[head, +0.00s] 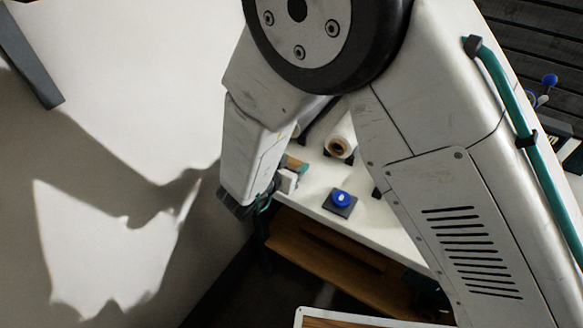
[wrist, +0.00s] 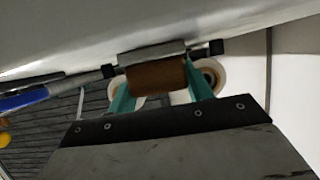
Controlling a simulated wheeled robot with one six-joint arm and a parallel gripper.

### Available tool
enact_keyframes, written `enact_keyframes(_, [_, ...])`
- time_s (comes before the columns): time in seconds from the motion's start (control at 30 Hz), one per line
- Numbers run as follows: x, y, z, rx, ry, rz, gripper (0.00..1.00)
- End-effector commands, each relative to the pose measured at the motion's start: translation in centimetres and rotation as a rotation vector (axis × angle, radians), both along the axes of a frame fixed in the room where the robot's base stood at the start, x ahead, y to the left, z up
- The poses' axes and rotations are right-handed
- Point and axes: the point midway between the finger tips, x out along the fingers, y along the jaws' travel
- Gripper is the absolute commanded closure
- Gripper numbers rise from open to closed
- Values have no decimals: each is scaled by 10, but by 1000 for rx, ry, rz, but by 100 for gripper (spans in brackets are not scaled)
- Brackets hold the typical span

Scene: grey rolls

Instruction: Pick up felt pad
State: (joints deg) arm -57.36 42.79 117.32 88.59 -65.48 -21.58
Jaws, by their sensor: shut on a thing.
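In the wrist view, my gripper (wrist: 160,64) is shut, with its two teal fingers on either side of a brown block with a grey strip along its far edge. I take this block to be the felt pad (wrist: 155,78). In the head view, my gripper (head: 290,175) is small and partly hidden by my own arm, near the left end of the white table. I cannot clearly tell there whether the pad touches anything.
A white roll (head: 342,137) lies on the white table (head: 375,222). A blue button (head: 341,197) on a dark base sits near the table's front edge. A wooden shelf (head: 330,252) is below. A pale wall (head: 120,90) rises at left.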

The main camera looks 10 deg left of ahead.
Motion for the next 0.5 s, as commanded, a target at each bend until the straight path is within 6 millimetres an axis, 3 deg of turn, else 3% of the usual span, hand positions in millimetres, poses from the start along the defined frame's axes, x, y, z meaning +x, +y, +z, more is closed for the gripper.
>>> enact_keyframes(0.27, [0, 0, 6, 1, 0, 0, 76])
enact_keyframes(0.5, [0, 0, 39, 5, -3, 0, 76])
